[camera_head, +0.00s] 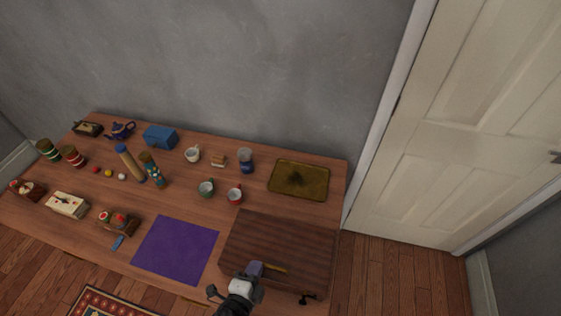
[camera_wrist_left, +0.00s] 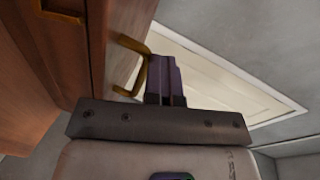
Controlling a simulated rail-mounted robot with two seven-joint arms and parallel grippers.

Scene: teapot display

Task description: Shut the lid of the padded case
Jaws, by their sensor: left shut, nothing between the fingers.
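The case (camera_head: 290,235) is a wide brown wooden box with a striped top at the table's front right. Its lid looks lowered and flat, but I cannot tell whether it is fully shut. Its inside and padding are hidden. A brass handle (camera_head: 274,267) is on its front side and also shows in the left wrist view (camera_wrist_left: 140,65). My left gripper (camera_head: 255,267), with purple fingers, is shut and empty at the case's front, just beside the handle. In the left wrist view the fingers (camera_wrist_left: 165,72) are close to the handle; contact is unclear. My right gripper is not in view.
A purple mat (camera_head: 176,250) lies left of the case. A blue box (camera_head: 160,137), teapot (camera_head: 121,131) and several small items fill the left. A small dark item (camera_head: 308,298) is at the front right.

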